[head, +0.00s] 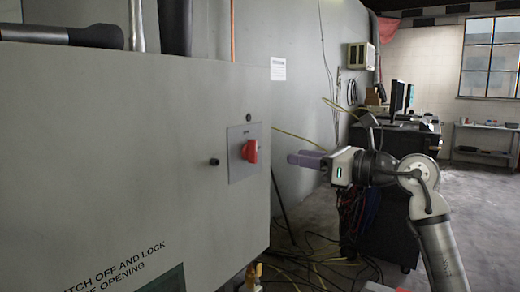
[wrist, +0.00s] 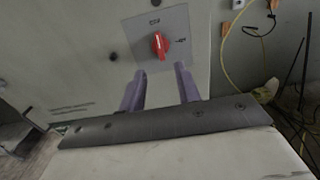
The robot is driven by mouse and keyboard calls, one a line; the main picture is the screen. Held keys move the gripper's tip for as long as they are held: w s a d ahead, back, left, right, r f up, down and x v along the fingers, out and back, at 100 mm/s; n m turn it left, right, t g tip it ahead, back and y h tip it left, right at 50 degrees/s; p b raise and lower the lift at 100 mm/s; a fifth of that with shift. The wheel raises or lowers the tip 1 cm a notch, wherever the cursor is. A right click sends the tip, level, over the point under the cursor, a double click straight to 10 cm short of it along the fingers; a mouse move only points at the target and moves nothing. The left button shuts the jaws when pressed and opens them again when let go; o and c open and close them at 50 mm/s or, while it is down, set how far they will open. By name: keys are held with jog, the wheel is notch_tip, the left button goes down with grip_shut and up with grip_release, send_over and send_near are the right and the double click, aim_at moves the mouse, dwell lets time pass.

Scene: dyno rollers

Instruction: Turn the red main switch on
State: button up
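The red main switch (head: 250,151) is a red rotary knob on a light grey square plate (head: 239,166) on the front of the large grey cabinet. In the wrist view the red knob (wrist: 160,45) appears ahead of the fingers, with its grip bar roughly upright in the picture. Small marks show on the plate around it, too blurred to read. My gripper (head: 292,158) points left toward the cabinet, to the right of the switch and apart from it. In the wrist view its two purple fingers (wrist: 160,77) are spread with nothing between them.
The grey cabinet (head: 120,150) fills the left, with a small dark knob (head: 214,162) left of the switch plate. Cables (head: 310,270) lie on the floor below. A dark desk with monitors (head: 397,100) stands behind my arm. The space between gripper and switch looks clear.

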aim_at(256, 150)
jog(key=p+x, duration=0.2)
jog(key=x, duration=0.8)
jog(key=shift+r+p, duration=0.15)
jog(key=shift+p, duration=0.25)
jog(key=shift+w+a, duration=0.3)
jog(key=shift+a, duration=0.2)
grip_shut()
